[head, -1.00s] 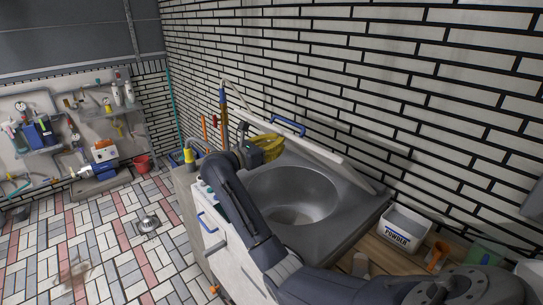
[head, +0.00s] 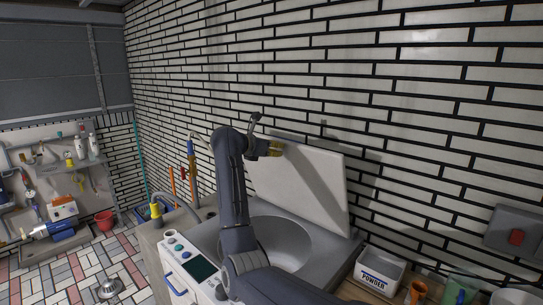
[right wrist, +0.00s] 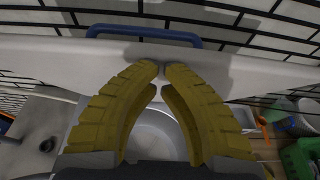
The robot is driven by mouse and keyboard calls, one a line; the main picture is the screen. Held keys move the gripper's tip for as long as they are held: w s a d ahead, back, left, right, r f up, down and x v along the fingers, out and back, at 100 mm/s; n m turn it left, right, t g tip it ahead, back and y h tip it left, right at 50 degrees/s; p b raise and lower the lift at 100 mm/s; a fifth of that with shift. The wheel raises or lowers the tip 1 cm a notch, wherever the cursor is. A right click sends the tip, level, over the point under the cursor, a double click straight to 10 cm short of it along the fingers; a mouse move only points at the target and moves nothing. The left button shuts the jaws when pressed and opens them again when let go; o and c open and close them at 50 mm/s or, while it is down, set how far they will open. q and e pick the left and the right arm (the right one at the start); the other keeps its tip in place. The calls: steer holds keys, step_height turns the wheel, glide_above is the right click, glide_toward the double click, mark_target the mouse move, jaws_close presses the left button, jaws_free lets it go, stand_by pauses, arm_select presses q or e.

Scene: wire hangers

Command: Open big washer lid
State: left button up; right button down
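The big washer's lid (head: 325,190) is a white slab standing raised at the back of the washer, close to the brick wall. In the right wrist view the lid (right wrist: 60,50) spans the frame, with its blue handle (right wrist: 143,35) along the far edge. The washer's round metal basin (head: 292,240) is uncovered below, partly hidden by my right arm. My right gripper (head: 276,148) has yellow fingers and is at the lid's upper left part. In the right wrist view its fingertips (right wrist: 161,68) nearly meet, with nothing between them, short of the handle. My left gripper is not in view.
A white powder box (head: 381,270) and an orange scoop (head: 417,291) stand right of the washer. The control panel (head: 195,262) is at the front. A tap with a yellow part (head: 156,209) stands left. The brick wall (head: 430,130) closes off the back.

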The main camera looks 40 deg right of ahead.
steer(key=shift+d+r, duration=0.15)
steer(key=shift+d, duration=0.05)
stand_by(0.4)
steer(key=f+v, duration=0.1)
steer(key=v, duration=1.2)
steer(key=shift+a, duration=0.25)
steer(key=shift+f, duration=0.2)
